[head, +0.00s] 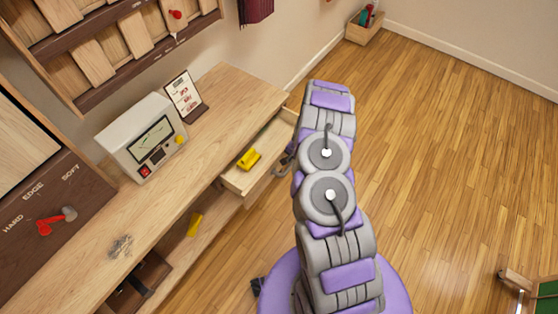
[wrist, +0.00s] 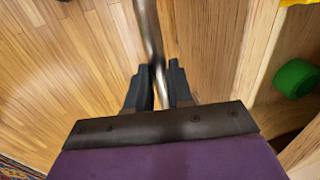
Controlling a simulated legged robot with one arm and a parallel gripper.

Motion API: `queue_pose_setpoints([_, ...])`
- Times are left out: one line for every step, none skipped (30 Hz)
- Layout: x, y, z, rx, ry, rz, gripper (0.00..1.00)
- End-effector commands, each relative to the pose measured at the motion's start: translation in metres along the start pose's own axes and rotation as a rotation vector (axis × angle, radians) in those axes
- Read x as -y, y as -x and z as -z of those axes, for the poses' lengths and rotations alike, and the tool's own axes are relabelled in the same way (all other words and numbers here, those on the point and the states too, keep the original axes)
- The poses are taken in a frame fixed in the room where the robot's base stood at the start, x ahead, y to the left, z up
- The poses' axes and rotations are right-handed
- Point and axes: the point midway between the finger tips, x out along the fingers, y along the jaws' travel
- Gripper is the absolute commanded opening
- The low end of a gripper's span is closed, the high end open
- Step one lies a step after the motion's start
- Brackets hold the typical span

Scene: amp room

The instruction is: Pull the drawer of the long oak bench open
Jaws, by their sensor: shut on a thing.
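The long oak bench (head: 215,100) runs along the wall in the head view. Its drawer (head: 272,142) stands out from the bench's far right end, so its inside shows, with a yellow object (head: 249,158) in it. In the wrist view my gripper (wrist: 158,72) is shut on a curved metal bar handle (wrist: 148,28), with one dark finger on each side. A wooden panel (wrist: 222,40) with a pale edge is right of the handle. In the head view my arm hides most of the gripper and the handle.
A meter box (head: 140,135) and a small sign (head: 186,97) stand on the bench. Another yellow object (head: 195,224) lies lower, under the bench top. A green roll (wrist: 296,78) shows in the wrist view.

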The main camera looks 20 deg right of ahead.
Motion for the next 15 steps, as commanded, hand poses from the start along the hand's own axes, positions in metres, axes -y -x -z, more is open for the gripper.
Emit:
queue_pose_setpoints([-0.011, 0.001, -0.003, 0.011, -0.005, 0.000, 0.00])
queue_pose_setpoints([-0.017, 0.002, -0.003, 0.012, -0.005, -0.001, 0.00])
queue_pose_setpoints([-0.024, 0.004, -0.003, 0.011, -0.004, -0.001, 0.00])
queue_pose_setpoints([-0.028, 0.005, -0.003, 0.009, -0.004, -0.002, 0.00])
queue_pose_setpoints([-0.033, 0.006, -0.003, 0.008, -0.003, -0.003, 0.00])
queue_pose_setpoints([-0.038, 0.007, -0.004, 0.005, -0.003, -0.004, 0.00])
queue_pose_setpoints([-0.042, 0.008, -0.004, 0.003, -0.004, -0.005, 0.00])
queue_pose_setpoints([-0.046, 0.009, -0.003, 0.002, -0.004, -0.005, 0.00])
queue_pose_setpoints([-0.050, 0.010, -0.003, -0.001, -0.003, -0.006, 0.00])
queue_pose_setpoints([-0.053, 0.010, -0.003, -0.003, -0.002, -0.006, 0.00])
queue_pose_setpoints([-0.055, 0.011, -0.003, -0.004, -0.001, -0.007, 0.00])
queue_pose_setpoints([-0.058, 0.012, -0.003, -0.005, -0.001, -0.007, 0.00])
queue_pose_setpoints([-0.060, 0.012, -0.003, -0.005, -0.001, -0.007, 0.00])
queue_pose_setpoints([-0.062, 0.013, -0.003, -0.005, -0.001, -0.006, 0.00])
queue_pose_setpoints([-0.065, 0.013, -0.002, -0.003, 0.000, -0.006, 0.00])
